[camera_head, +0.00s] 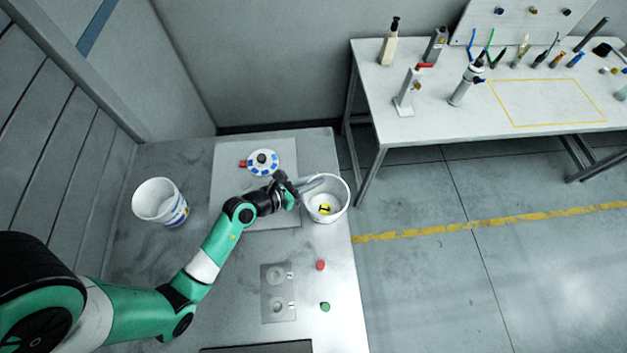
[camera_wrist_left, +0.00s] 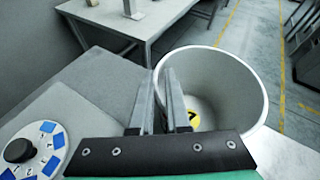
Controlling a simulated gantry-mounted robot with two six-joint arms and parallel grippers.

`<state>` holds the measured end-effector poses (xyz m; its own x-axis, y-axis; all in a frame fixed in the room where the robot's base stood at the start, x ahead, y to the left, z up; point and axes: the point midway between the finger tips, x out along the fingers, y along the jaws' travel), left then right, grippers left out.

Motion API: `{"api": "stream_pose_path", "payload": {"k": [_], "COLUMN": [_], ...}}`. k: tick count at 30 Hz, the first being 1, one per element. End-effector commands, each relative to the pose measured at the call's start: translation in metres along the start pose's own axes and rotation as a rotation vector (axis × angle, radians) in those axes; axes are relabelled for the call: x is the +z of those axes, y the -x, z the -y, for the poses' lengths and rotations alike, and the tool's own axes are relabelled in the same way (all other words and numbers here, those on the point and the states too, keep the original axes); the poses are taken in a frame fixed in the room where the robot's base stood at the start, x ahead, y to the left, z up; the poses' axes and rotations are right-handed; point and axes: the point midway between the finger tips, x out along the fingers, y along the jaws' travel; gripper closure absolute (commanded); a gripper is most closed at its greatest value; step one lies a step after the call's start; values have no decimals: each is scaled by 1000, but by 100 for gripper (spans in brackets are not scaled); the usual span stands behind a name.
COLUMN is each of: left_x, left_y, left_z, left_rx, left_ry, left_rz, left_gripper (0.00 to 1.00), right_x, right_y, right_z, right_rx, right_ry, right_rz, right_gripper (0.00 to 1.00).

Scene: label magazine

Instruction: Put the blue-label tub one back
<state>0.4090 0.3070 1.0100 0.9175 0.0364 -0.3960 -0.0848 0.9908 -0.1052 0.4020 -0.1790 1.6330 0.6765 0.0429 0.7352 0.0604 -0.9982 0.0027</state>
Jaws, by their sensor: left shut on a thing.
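My left gripper (camera_head: 318,182) is shut on the rim of a white tub (camera_head: 341,208) at the right edge of the metal table. In the left wrist view the fingers (camera_wrist_left: 165,82) straddle the near wall of this tub (camera_wrist_left: 243,75). A yellow disc with a black mark shows inside it; its outer label is hidden. Another white tub (camera_head: 158,202) stands at the left with blue and a little yellow on its side. A white round magazine (camera_head: 262,151) with blue labels and a black knob lies on a pale plate; it also shows in the left wrist view (camera_wrist_left: 38,165).
A grey plate (camera_head: 278,306) with two round spots marked 1 and 2 lies at the front. A red button (camera_head: 320,265) and a green button (camera_head: 325,307) are beside it. A workbench (camera_head: 435,120) with bottles and tools stands beyond, at the right.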

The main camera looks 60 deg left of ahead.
Motion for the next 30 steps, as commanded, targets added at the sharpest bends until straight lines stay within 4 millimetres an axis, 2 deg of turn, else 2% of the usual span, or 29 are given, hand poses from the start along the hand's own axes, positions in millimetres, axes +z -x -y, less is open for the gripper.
{"api": "stream_pose_path", "payload": {"k": [3, 4, 8, 9, 17, 20, 23, 30], "left_x": [-2, -1, -1, -1, 0, 0, 1, 1], "left_y": [-1, 0, 0, 0, 0, 6, 22, 82], "left_z": [0, 0, 0, 0, 0, 0, -1, -2], "left_rx": [0, 0, 0, 0, 0, 1, 3, 7], "left_ry": [1, 1, 0, 0, 0, 2, 2, 6], "left_rz": [0, 0, 0, 0, 0, -1, -2, -1], "left_gripper": [100, 80, 57, 55, 55, 55, 55, 55], "right_x": [0, 0, 0, 0, 0, -2, -5, -10], "right_y": [1, 0, 0, 0, 0, -2, -5, -11], "right_z": [0, 0, 0, 0, 0, 0, 0, 0], "right_rx": [0, 0, 0, 0, 0, 0, 0, 0], "right_ry": [0, 0, 0, 0, 0, 0, 0, 0], "right_rz": [0, 0, 0, 0, 0, 0, 0, 0], "right_gripper": [50, 50, 50, 50, 50, 50, 50, 50]}}
